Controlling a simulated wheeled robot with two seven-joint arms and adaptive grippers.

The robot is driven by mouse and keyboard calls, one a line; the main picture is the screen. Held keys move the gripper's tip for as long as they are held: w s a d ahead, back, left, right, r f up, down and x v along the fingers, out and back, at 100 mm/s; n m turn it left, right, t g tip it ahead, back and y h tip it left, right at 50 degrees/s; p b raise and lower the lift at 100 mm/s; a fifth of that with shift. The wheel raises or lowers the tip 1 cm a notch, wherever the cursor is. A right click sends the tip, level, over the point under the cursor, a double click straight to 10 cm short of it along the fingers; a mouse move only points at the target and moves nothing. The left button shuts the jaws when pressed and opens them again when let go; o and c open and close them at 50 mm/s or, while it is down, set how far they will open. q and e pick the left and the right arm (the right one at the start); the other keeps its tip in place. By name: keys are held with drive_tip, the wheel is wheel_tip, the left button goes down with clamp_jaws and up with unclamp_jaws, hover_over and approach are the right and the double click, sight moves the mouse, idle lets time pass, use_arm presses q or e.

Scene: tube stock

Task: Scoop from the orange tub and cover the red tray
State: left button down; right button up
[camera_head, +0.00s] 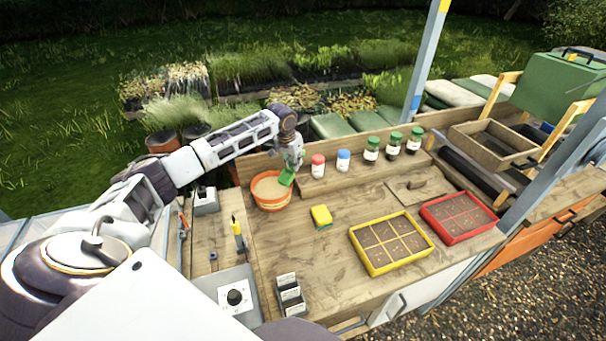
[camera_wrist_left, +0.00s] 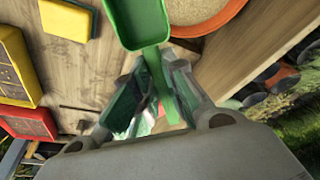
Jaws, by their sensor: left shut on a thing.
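The orange tub (camera_head: 270,204) stands at the back left of the wooden bench, holding a pale tan material. It also shows at the top of the left wrist view (camera_wrist_left: 207,30). My left gripper (camera_head: 292,164) is at the tub's right rim, shut on the handle of a green scoop (camera_head: 287,178). In the left wrist view the scoop (camera_wrist_left: 138,22) points away from the fingers, and the part of its bowl in view looks empty. The red tray (camera_head: 458,213) lies at the right of the bench, divided into dark soil cells. My right gripper is not in view.
A yellow tray (camera_head: 376,269) lies left of the red one. A yellow-green sponge (camera_head: 321,216) lies between tub and trays. Several capped jars (camera_head: 371,149) stand along the back. Bare wood surrounds the sponge.

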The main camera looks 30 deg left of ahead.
use_arm(q)
drive_tip(key=w+a+r+m, duration=0.1)
drive_tip(key=w+a, duration=0.1)
drive_tip(key=a, duration=0.4)
drive_tip(key=shift+w+a+r+p, duration=0.2)
drive_tip(key=shift+r+p, duration=0.1)
drive_tip(key=shift+s+f, duration=0.1)
drive_tip(key=shift+s+f+t, duration=0.1)
drive_tip(key=shift+t, duration=0.3)
